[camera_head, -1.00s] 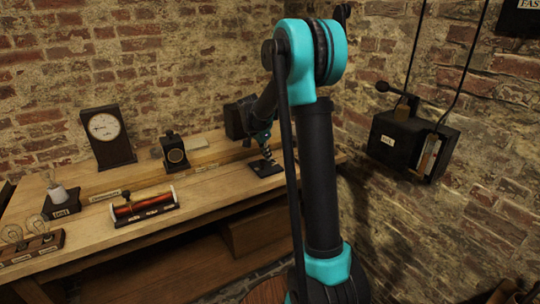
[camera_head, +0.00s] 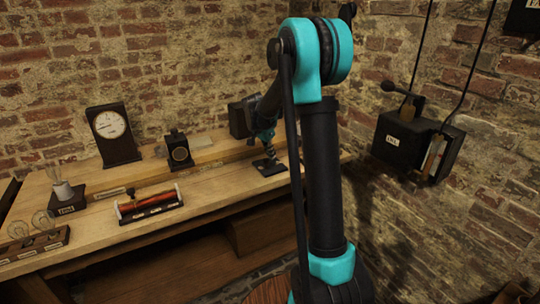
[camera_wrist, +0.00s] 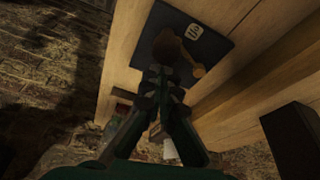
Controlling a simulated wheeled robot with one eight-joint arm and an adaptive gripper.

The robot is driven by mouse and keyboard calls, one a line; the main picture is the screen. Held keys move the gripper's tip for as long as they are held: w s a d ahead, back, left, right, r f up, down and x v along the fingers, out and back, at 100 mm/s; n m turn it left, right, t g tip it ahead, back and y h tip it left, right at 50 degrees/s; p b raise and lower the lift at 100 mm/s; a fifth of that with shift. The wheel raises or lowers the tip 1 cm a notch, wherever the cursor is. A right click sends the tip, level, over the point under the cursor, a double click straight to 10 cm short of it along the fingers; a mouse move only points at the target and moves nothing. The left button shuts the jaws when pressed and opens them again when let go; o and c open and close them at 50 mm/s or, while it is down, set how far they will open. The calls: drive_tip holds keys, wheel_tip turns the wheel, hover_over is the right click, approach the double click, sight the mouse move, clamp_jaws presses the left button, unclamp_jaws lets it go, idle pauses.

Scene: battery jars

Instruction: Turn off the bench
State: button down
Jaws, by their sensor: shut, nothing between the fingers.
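A switch on a dark base plate (camera_head: 270,168) stands at the right part of the wooden bench (camera_head: 120,252). In the wrist view, its dark plate (camera_wrist: 218,58) carries a pale label, a brown round knob (camera_wrist: 168,43) and brass parts (camera_wrist: 197,70). My gripper (camera_head: 266,150) is small in the head view, just above this switch. In the wrist view, my gripper (camera_wrist: 163,72) is shut and empty, its tips overlapping the knob's lower edge. I cannot tell whether they touch. The lever's exact position is hidden.
A round-dial meter (camera_head: 112,134), a small black instrument (camera_head: 178,150), a red coil (camera_head: 149,203), a labelled holder (camera_head: 66,197) and a bulb stand (camera_head: 35,245) occupy the bench. A black lever box (camera_head: 405,140) hangs on the right brick wall.

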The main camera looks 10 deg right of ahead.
drive_tip(key=d, duration=0.1)
drive_tip(key=w+d, duration=0.1)
drive_tip(key=d, duration=0.1)
drive_tip(key=shift+w+r, duration=0.1)
drive_tip(key=shift+w, duration=0.05)
drive_tip(key=v, duration=1)
drive_tip(key=shift+w, duration=0.15)
drive_tip(key=shift+a, duration=0.1)
drive_tip(key=s+f+n+y, duration=0.1)
drive_tip(key=s+f+n, duration=0.3)
drive_tip(key=s, duration=0.7)
drive_tip(key=s+f+n+t+y, duration=0.1)
drive_tip(key=s+f+n, duration=0.2)
drive_tip(key=s+f, duration=0.3)
drive_tip(key=s+f+n+t+y, duration=0.1)
drive_tip(key=s+f+n, duration=0.3)
drive_tip(key=s, duration=1.3)
drive_tip(key=shift+a+f+n, duration=0.3)
drive_tip(key=shift+a+f, duration=0.05)
drive_tip(key=shift+f, duration=0.4)
drive_tip(key=shift+s, duration=0.1)
